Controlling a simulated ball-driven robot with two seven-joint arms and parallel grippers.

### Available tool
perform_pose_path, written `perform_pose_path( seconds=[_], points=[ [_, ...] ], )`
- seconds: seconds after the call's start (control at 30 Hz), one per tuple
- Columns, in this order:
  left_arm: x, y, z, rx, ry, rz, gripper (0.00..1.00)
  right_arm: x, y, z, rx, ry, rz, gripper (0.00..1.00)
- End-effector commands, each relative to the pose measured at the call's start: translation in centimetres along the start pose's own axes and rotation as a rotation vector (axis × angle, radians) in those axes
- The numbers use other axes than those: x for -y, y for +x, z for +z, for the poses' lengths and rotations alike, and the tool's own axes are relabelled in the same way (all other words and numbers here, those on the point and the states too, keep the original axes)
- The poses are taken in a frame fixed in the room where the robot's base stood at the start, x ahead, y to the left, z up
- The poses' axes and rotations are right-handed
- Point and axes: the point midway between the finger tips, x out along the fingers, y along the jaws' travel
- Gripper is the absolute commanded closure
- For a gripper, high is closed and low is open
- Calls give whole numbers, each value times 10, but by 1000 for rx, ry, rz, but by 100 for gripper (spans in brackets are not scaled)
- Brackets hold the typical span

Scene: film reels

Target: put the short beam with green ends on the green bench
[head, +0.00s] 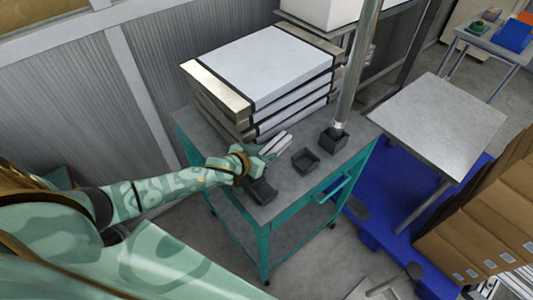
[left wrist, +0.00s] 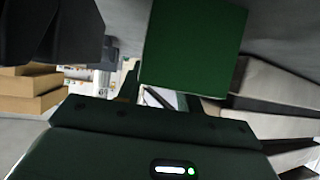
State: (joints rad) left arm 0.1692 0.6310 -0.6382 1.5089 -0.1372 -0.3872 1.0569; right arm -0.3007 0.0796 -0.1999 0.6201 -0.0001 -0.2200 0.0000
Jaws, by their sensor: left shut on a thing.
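The green bench (head: 328,178) is a teal-framed table with a grey top, in the middle of the head view. My left gripper (head: 264,160) is over its left part, close to the stacked reels. It is shut on the short beam, whose dark green end (left wrist: 193,45) fills the upper middle of the left wrist view. In the head view the beam is mostly hidden by my gripper, and I cannot tell whether it touches the bench top. My right gripper is not in view.
A stack of pale flat cases (head: 265,70) covers the bench's back. Small dark square holders (head: 305,160) stand on its front part, one with a tall grey post (head: 356,75) in it. Cardboard boxes (head: 480,235) and a blue pallet (head: 385,238) lie to the right.

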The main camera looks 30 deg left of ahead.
Motion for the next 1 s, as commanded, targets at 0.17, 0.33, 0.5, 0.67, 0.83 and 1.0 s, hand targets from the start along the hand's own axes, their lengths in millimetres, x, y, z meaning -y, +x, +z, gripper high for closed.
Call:
perform_pose_path(
  seconds=[0.17,0.33,0.5,0.67,0.83,1.0],
  points=[
    [0,-6,-11,-1,0,0,100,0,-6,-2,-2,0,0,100],
    [-5,-24,-34,-1,-1,3,100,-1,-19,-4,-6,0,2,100],
    [-28,-68,-59,-3,-2,3,100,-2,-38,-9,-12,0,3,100],
    [-56,-108,-63,0,-5,4,100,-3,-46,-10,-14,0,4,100],
    [-78,-138,-64,-1,-3,1,100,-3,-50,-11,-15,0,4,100],
    [-89,-153,-63,-1,-2,0,100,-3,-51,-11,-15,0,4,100]
  ],
)
